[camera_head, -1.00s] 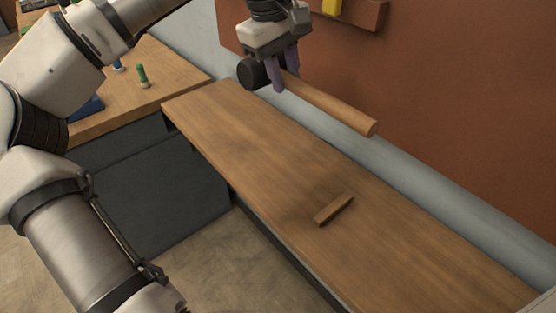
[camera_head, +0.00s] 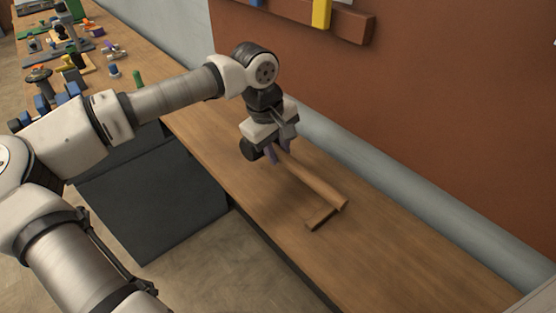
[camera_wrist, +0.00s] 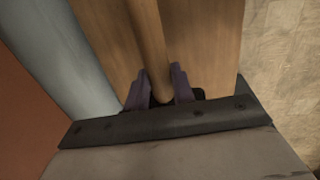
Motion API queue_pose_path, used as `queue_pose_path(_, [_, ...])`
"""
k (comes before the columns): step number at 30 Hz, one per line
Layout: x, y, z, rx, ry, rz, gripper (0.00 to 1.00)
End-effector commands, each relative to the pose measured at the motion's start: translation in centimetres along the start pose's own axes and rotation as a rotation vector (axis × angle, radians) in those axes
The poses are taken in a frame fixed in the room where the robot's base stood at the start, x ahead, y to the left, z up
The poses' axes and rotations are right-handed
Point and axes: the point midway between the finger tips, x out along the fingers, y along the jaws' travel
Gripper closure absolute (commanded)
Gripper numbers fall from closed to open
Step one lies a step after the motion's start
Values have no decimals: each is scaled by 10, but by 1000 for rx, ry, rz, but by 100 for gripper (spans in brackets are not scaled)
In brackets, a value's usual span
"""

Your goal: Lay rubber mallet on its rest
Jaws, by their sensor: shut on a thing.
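The rubber mallet has a black head and a long wooden handle (camera_head: 315,183). My gripper (camera_head: 279,155) is shut on the handle close to the head, which shows just left of the fingers in the head view. The handle slopes down toward the lower right, and its free end is at the small wooden rest (camera_head: 321,219) on the bench. I cannot tell whether the handle touches the rest. In the wrist view the handle (camera_wrist: 147,40) runs up between my purple fingers (camera_wrist: 160,88), and the head is mostly hidden behind them.
The wooden bench (camera_head: 400,265) is bare around the rest. A wall with a wooden rail (camera_head: 345,24) holding a yellow item (camera_head: 321,13) stands behind it.

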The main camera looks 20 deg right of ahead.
Motion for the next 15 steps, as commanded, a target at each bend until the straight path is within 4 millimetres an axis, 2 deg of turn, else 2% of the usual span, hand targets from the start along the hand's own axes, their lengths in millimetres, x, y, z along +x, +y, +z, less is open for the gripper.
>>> queue_pose_path(9, [36, -7, -2, 0, -2, 1, 100])
queue_pose_path(15, [44, -8, -3, 0, 1, 2, 100])
